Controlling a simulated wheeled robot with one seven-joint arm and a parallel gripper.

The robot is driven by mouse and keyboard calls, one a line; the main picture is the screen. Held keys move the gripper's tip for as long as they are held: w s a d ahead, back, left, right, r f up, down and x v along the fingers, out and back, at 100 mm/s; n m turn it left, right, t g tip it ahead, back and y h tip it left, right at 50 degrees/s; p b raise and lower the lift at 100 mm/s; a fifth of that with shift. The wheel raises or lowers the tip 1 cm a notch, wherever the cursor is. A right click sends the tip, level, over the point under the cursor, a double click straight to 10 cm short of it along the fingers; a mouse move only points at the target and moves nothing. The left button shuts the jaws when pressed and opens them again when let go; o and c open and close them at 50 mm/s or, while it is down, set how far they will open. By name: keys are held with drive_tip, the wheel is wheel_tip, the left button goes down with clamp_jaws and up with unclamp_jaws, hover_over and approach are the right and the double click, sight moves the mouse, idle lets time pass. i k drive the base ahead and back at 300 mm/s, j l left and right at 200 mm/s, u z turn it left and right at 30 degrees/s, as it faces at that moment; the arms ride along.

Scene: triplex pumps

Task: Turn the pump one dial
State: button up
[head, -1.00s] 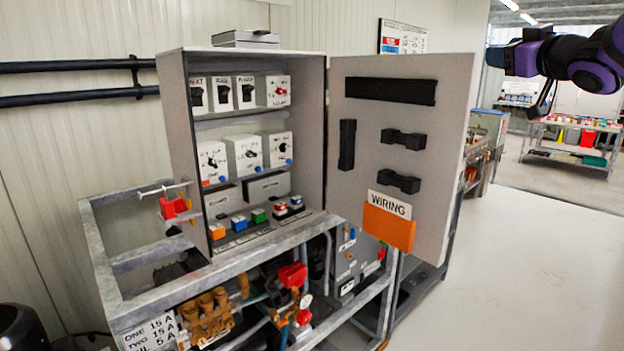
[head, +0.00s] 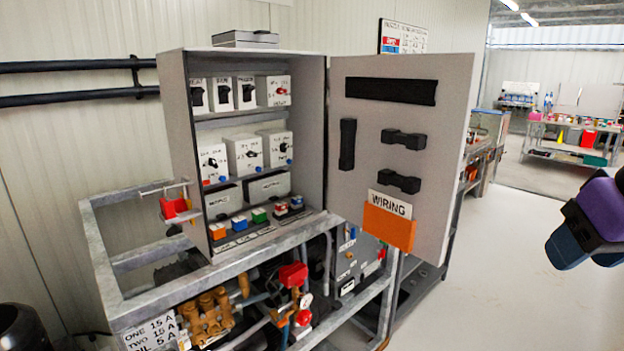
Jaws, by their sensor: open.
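The open grey control cabinet (head: 322,130) holds two rows of white control boxes. The middle row has three boxes with dark dials: a left dial (head: 212,162), a centre dial (head: 250,154) and a right dial (head: 284,147). The upper row has three black-knobbed switches, the leftmost switch (head: 197,97) among them, and a box with a red knob (head: 281,91). The labels are too small to read, so I cannot tell which is the pump one dial. Part of my purple and blue arm shows at the right edge, well away from the cabinet. My gripper's fingers are not visible.
The cabinet door (head: 400,140) stands open to the right, with an orange WIRING pocket (head: 389,226) on it. A grey metal frame (head: 120,300) with pumps and pipes stands below. The pale floor (head: 510,280) at right is clear.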

sight(212, 161)
drive_tip(key=i+l, duration=1.4)
drive_tip(key=l, duration=0.2)
drive_tip(key=i+l, duration=0.7)
drive_tip(key=l+u, duration=0.1)
drive_tip(key=u, duration=0.3)
drive_tip(key=i+l+u, duration=0.1)
drive_tip(key=u, duration=0.3)
drive_tip(key=l+u, duration=0.2)
drive_tip(key=u, duration=0.2)
drive_tip(key=l+u, duration=0.15)
drive_tip(key=u, duration=1.1)
